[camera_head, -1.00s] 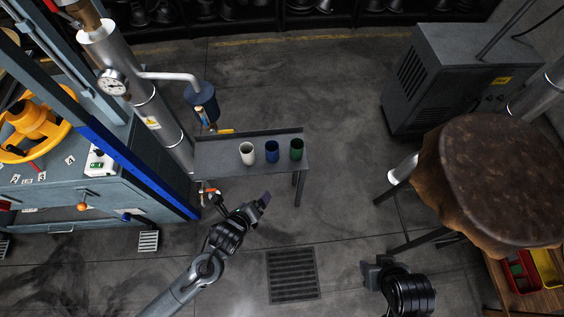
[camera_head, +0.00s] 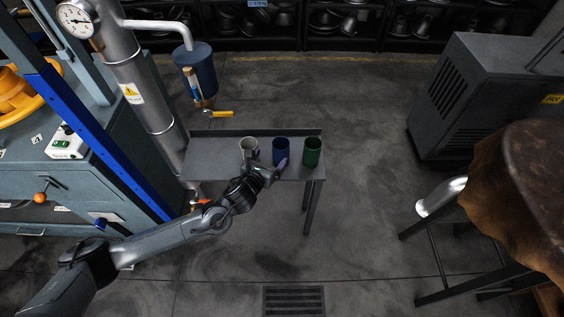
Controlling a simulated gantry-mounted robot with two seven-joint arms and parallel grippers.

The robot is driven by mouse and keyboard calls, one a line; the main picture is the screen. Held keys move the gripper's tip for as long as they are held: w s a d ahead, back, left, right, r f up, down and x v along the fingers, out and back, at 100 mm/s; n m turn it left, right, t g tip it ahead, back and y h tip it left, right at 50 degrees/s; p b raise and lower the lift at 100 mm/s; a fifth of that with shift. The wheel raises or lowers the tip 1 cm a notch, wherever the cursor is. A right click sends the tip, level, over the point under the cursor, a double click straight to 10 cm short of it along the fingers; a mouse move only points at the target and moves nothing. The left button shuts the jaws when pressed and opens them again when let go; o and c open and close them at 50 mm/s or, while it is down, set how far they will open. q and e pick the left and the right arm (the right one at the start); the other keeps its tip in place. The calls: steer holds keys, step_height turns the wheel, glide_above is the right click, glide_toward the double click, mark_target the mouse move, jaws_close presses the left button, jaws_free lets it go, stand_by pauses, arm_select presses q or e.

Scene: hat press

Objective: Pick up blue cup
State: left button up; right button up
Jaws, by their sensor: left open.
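One finger shows between the white and blue cups, and the other overlaps the blue cup's lower front. I cannot tell whether they touch it. My right gripper is out of view.
A steel pipe (camera_head: 147,94) and a press with a blue beam (camera_head: 97,150) stand left of the table. A brown-topped stool (camera_head: 520,190) and a grey machine (camera_head: 470,100) are at the right. The floor between is clear.

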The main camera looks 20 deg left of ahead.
mark_target(284, 142)
arm_select(q)
steer(key=shift+w+f, duration=0.1)
steer(key=shift+w, duration=0.4)
steer(key=b+x, duration=0.1)
steer(key=x, duration=0.3)
steer(key=shift+w+d+b, duration=0.15)
steer(key=shift+w+b, duration=0.2)
steer(key=shift+w, duration=0.1)
steer(key=shift+w+f, duration=0.15)
steer(key=shift+w, duration=0.1)
steer(key=shift+d+b+x, duration=0.1)
steer(key=shift+b+x, duration=0.55)
steer(key=shift+x, duration=0.55)
steer(key=shift+d+b+x, duration=0.15)
steer(key=shift+b+x, duration=0.45)
steer(key=shift+x, duration=0.55)
steer(key=c, duration=1.1)
